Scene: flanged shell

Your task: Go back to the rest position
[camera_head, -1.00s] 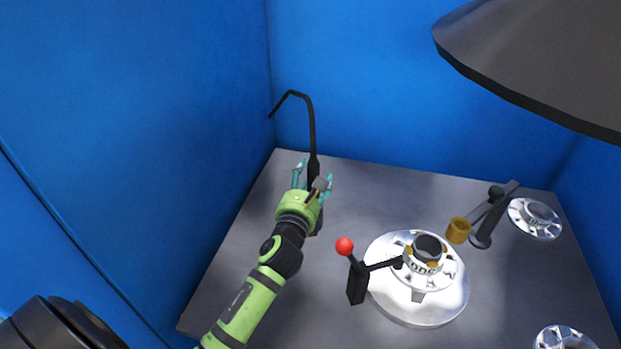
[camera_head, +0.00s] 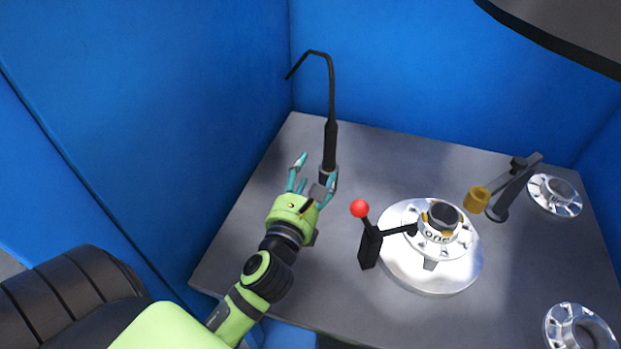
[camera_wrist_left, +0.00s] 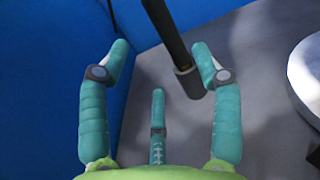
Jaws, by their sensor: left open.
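My left gripper (camera_head: 313,180) is open and empty above the left part of the grey table (camera_head: 265,215). Its teal fingers are spread apart in the left wrist view (camera_wrist_left: 160,75). A black rod with a bent top (camera_head: 332,130) stands upright just beyond the fingers. In the left wrist view the rod's lower end (camera_wrist_left: 188,75) shows beyond the fingers; whether they touch it I cannot tell. My right gripper is not in view.
A silver flanged shell (camera_head: 430,268) marked "one" sits right of the gripper. A red-knobbed black lever (camera_head: 360,208) stands beside it. A black stand (camera_head: 515,190) holds a brass cup (camera_head: 477,199). Silver flanges (camera_head: 555,195) lie at right. Blue walls (camera_head: 430,70) enclose the table.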

